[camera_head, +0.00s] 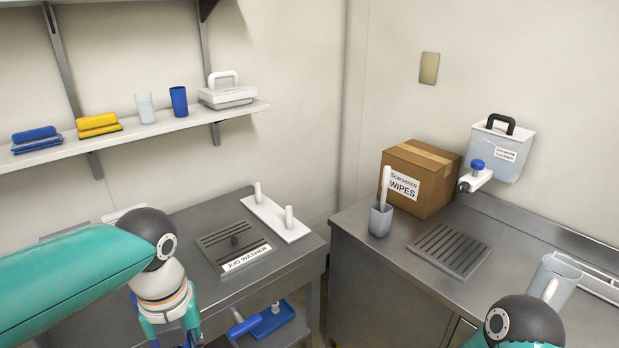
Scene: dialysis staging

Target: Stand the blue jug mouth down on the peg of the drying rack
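The drying rack (266,224) is a white board with two upright white pegs. It lies at the back right of the left steel counter, and both pegs are bare. I see no clear blue jug. A plain blue cup (179,101) without a visible handle stands upright on the wall shelf. A pale grey jug (553,284) with a handle stands on the right counter, partly behind my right arm. My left gripper (172,338) is at the bottom left, in front of the left counter. Its fingertips are cut off by the frame edge. My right gripper is out of view.
The jug washer grate (220,241) is left of the rack. The wall shelf (220,112) also holds a clear cup and brushes. A blue dustpan (272,318) lies below the counter. The right counter has a wipes box (430,167), a brush holder (380,221) and a drain grate (449,250).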

